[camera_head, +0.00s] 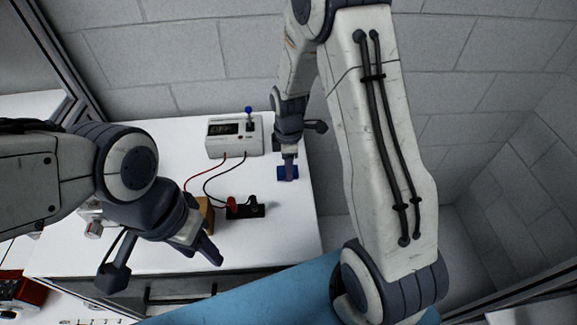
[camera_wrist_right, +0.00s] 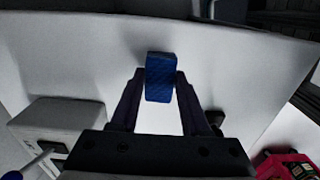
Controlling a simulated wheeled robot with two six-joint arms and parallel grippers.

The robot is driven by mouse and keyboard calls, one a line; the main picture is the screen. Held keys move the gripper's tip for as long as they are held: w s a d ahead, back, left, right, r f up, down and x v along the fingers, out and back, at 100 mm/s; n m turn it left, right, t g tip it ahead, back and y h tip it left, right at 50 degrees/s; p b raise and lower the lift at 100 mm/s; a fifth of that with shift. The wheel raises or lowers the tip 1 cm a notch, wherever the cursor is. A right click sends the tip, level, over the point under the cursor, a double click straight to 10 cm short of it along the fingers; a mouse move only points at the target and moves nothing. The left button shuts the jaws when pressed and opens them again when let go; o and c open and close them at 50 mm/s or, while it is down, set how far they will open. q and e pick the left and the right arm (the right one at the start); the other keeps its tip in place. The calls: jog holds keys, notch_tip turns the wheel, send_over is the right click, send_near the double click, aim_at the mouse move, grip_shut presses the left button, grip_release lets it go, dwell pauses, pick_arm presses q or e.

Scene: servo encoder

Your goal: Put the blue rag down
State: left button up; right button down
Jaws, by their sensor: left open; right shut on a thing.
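The blue rag (camera_head: 281,172) is a small dark blue folded block at the right side of the white table (camera_head: 285,235). My right gripper (camera_head: 289,172) is shut on it, pointing down from above. In the right wrist view the rag (camera_wrist_right: 160,77) sits between the two fingertips of my right gripper (camera_wrist_right: 160,85). I cannot tell whether the rag touches the table top. My left gripper (camera_head: 212,252) is open and empty, near the table's front edge.
A white meter box (camera_head: 235,135) with a blue-knobbed lever stands at the back; red and black cables run from it to a black block with a red connector (camera_head: 245,208). A brown block (camera_head: 206,212) is partly hidden by my left arm. The table's right part is mostly clear.

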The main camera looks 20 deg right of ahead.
jog(key=shift+f, duration=0.35)
jog(key=shift+f, duration=0.15)
jog(key=shift+c, duration=1.9)
grip_release()
